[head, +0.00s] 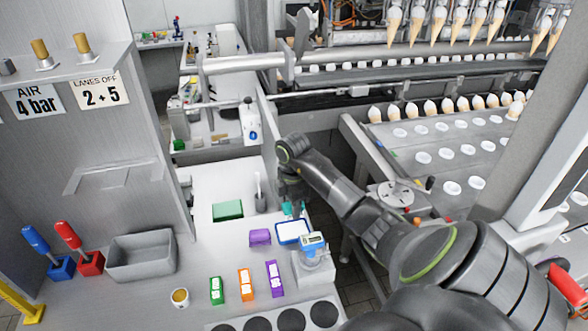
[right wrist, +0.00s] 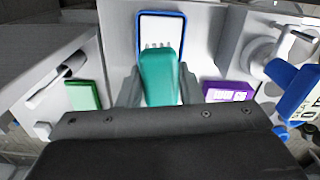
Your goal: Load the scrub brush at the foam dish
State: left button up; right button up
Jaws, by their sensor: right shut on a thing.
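The scrub brush (right wrist: 160,78) is teal with pale bristles at its far end in the right wrist view. My right gripper (right wrist: 160,92) is shut on its body, one finger on each side. In the head view only a little teal of the brush (head: 289,208) shows below my right gripper (head: 290,198). The foam dish (head: 292,234) is a shallow white dish with a blue rim, just below the gripper. In the right wrist view the bristles overlap the foam dish (right wrist: 162,18); whether they touch it I cannot tell. My left gripper is not in view.
A green block (head: 228,210) lies further left. A grey bin (head: 141,256) and a cup (head: 180,297) stand at the left.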

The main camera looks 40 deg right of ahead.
aim_at(293, 230)
jog(key=shift+a+f+b, duration=0.1)
jog(key=shift+f+b, duration=0.85)
jog(key=shift+f, duration=0.2)
notch_tip(293, 230, down, 4)
jog(key=b, duration=0.3)
jog(key=shift+r, duration=0.1)
jog(key=shift+f+b, duration=0.35)
jog(key=shift+f, duration=0.15)
dwell(1.0)
jog(key=shift+r, duration=0.15)
notch_tip(293, 230, up, 7)
jog(key=p, duration=0.6)
dwell(0.6)
